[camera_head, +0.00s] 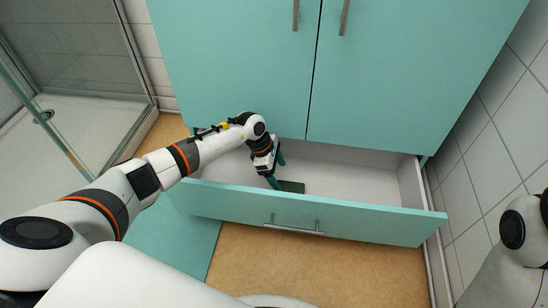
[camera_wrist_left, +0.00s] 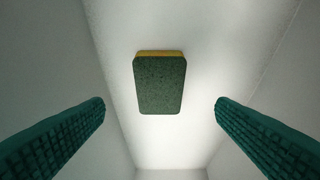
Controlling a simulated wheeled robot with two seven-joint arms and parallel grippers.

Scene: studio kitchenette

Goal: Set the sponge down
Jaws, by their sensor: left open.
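The sponge (camera_wrist_left: 160,84), dark green on its broad face with a yellow layer at one edge, lies on the white floor of the open drawer (camera_head: 350,172). In the head view the sponge (camera_head: 292,187) is partly hidden behind my left gripper. My left gripper (camera_head: 276,172) reaches down into the drawer beside the sponge. In the left wrist view its two teal ribbed fingers (camera_wrist_left: 160,130) are wide apart, with the sponge between and beyond them, touching neither. My right gripper is not in view.
The drawer's teal front (camera_head: 240,204) with a metal handle (camera_head: 294,226) is pulled out over the tan floor. Teal cabinet doors (camera_head: 400,70) rise behind it. A glass shower enclosure (camera_head: 75,60) stands at the left, and a tiled wall (camera_head: 495,130) at the right. The drawer's right part is empty.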

